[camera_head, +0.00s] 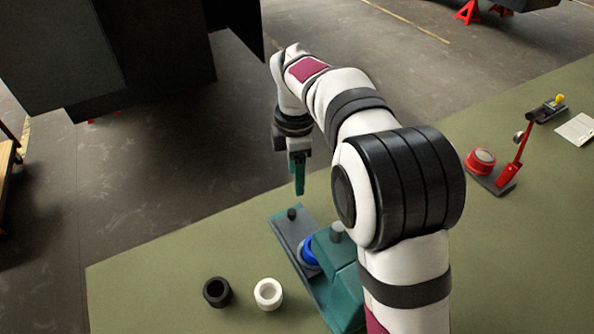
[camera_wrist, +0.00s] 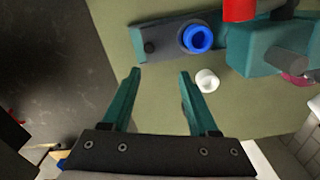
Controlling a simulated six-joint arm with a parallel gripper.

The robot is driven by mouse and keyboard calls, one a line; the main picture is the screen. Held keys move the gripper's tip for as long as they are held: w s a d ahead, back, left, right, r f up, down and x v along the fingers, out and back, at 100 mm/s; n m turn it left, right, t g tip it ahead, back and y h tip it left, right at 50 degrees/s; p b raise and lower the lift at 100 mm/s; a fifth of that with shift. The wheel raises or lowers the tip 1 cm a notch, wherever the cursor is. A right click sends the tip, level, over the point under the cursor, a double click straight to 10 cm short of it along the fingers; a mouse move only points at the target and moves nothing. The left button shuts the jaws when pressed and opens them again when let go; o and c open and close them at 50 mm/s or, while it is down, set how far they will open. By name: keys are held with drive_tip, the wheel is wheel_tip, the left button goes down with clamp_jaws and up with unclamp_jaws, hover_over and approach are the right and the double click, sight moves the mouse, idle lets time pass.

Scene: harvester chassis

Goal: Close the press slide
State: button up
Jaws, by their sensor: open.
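The press is a teal block (camera_head: 339,262) with a grey slide plate (camera_head: 284,229) sticking out toward the far table edge. A black knob (camera_head: 291,213) stands near the plate's outer end, and a blue ring (camera_head: 309,252) sits between the knob and the block. My arm hides part of the press.
A black ring (camera_head: 217,292) and a white ring (camera_head: 268,294) stand on the green table (camera_head: 150,285) left of the press. A red-levered device (camera_head: 508,172) and a white sheet (camera_head: 577,130) are at the right. A large dark machine body (camera_head: 150,55) hangs beyond the table's far edge.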

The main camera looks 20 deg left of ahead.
sight(294, 250)
drive_tip(key=shift+d+r, duration=0.1)
drive_tip(key=shift+c, duration=0.9)
drive_tip(key=s+a+f+m+h, duration=0.1)
drive_tip(key=a+f+m, duration=0.1)
drive_tip(key=s+a+f+m+h, duration=0.1)
drive_tip(key=a+f+m, duration=0.2)
drive_tip(key=s+a+f+m+g+h, duration=0.1)
drive_tip(key=s+a+f+m, duration=0.1)
drive_tip(key=m, duration=0.1)
drive_tip(key=shift+a+f+h, duration=0.25)
drive_tip(key=shift+f+h, duration=0.15)
clamp_jaws()
drive_tip(key=shift+m, duration=0.4)
drive_tip(key=x, duration=0.9)
drive_tip(key=shift+s, duration=0.15)
drive_tip(key=d, duration=0.2)
drive_tip(key=d+f, duration=0.1)
drive_tip(key=shift+s+d, duration=0.15)
drive_tip(key=shift+s, duration=0.25)
drive_tip(key=shift+s+d, duration=0.1)
drive_tip(key=shift+d, duration=0.35)
